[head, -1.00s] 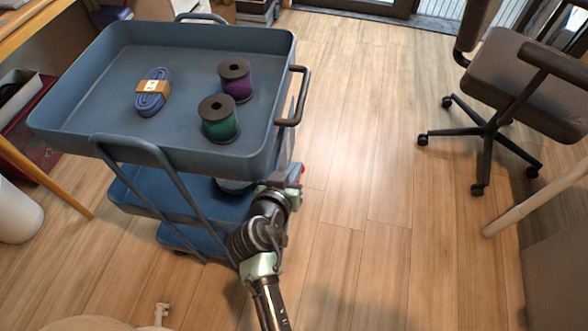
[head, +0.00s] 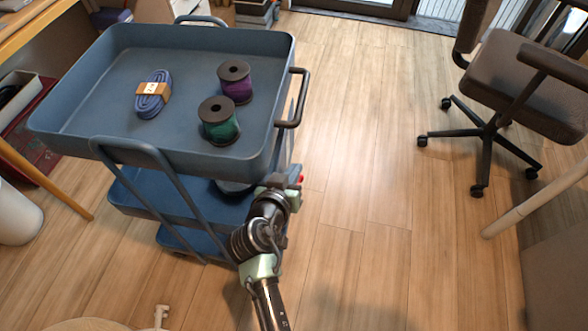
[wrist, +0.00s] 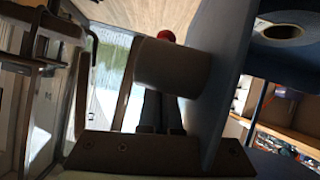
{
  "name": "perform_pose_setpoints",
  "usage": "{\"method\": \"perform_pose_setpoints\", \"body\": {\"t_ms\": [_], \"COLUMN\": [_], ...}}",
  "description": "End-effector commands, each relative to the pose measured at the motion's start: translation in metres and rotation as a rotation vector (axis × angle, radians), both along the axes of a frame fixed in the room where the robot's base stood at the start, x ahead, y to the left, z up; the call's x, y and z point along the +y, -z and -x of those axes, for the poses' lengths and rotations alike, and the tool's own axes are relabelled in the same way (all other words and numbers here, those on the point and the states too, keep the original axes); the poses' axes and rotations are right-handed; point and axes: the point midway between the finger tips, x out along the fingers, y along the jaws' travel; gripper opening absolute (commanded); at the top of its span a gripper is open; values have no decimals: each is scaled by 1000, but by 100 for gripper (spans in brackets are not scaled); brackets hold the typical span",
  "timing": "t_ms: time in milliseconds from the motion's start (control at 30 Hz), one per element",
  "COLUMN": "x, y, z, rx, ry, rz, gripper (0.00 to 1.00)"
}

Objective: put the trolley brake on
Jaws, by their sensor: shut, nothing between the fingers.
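The blue trolley (head: 60,115) stands at the left, with several tiers. A small red piece (head: 301,179), perhaps the brake lever's tip, shows at its right side beside my gripper (head: 287,181). In the wrist view a round red knob (wrist: 166,36) shows past a grey cylinder (wrist: 172,68), next to the trolley's blue panel (wrist: 226,75). My gripper's fingers (wrist: 162,100) are together and empty, partly hidden behind the cylinder. I cannot tell whether they touch the knob.
On the top tray lie a banded blue cord (head: 153,94), a purple spool (head: 236,85) and a green spool (head: 219,125). A dark handle (head: 303,95) juts from the tray's right side. An office chair (head: 530,85) stands at the right. The floor between is clear.

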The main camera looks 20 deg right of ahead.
Motion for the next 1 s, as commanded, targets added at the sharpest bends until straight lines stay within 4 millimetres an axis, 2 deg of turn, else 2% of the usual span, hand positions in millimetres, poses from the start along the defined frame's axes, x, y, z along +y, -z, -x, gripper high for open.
{"method": "perform_pose_setpoints", "body": {"t_ms": [167,600,800,1000], "x": [10,60,70,72], "y": [-9,-50,-58,-58], "z": [12,76,88,90], "rx": [-1,3,1,1], "ry": [-2,-1,0,0], "rz": [0,0,0,0], "gripper": [0,0,0,0]}}
